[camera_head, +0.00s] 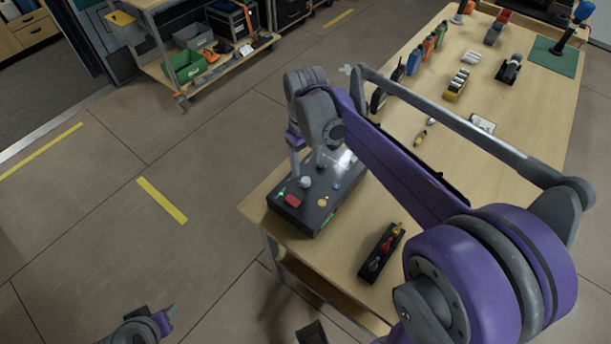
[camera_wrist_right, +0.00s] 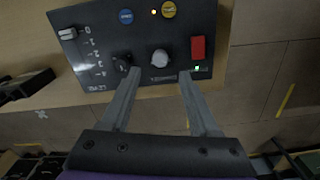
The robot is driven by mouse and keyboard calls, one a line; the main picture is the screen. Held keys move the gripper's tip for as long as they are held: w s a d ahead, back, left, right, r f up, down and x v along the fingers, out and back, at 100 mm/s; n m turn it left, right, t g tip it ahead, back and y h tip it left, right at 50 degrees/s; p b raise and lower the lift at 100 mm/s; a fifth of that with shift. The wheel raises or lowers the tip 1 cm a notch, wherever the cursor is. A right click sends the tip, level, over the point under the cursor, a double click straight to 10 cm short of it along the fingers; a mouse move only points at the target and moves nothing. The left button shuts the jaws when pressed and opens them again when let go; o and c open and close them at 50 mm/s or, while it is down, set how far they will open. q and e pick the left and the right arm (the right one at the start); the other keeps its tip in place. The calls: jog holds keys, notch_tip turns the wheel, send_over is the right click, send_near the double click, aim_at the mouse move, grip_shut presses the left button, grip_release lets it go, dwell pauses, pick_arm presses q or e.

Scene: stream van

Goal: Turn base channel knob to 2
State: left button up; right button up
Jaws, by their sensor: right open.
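The black control box (camera_head: 330,211) sits at the near left corner of the wooden table. Its round grey knob (camera_wrist_right: 160,58) is on the panel, with a small label beside it too small to read surely; the knob also shows in the head view (camera_head: 305,181). A darker knob (camera_wrist_right: 122,59) is left of it in the wrist view. My right gripper (camera_wrist_right: 158,74) is open over the panel, its fingers on either side of the grey knob, with no clear contact. My left gripper (camera_head: 166,316) is low at the bottom left, away from the table; its jaws are unclear.
Beside the grey knob are a red switch (camera_wrist_right: 197,48), a blue button (camera_wrist_right: 126,16), a yellow button (camera_wrist_right: 169,9) and a slider (camera_wrist_right: 68,33). A black holder (camera_head: 381,252) with coloured items stands nearby. A cart (camera_head: 212,70) stands at the back left.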

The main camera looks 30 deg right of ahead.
aim_at(305, 179)
notch_tip(305, 179, down, 6)
jog(key=shift+f, duration=0.2)
jog(key=shift+c, duration=0.2)
grip_shut()
